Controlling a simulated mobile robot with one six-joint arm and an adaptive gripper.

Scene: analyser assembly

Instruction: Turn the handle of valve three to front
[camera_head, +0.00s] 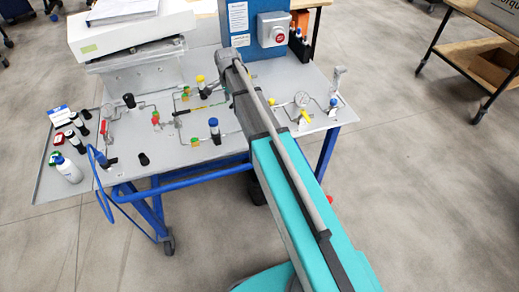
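The analyser panel (225,150) is a grey tabletop with thin tubing and several small valves. A black-handled part (182,112) lies near its middle, left of my arm. Knobs with a yellow top (200,79), a blue top (213,122) and a black top (129,100) stand around it. A red handle (104,127) is at the left and a yellow handle (304,116) is at the right. No number labels are readable, so I cannot tell which is valve three. My arm reaches over the panel; its gripper fingers are hidden behind the arm.
A white device (130,30) stands at the back left and a blue panel with a red button (279,38) at the back. Small bottles, including a white one (66,170), stand on the left shelf. A blue hose (112,195) hangs at the front left.

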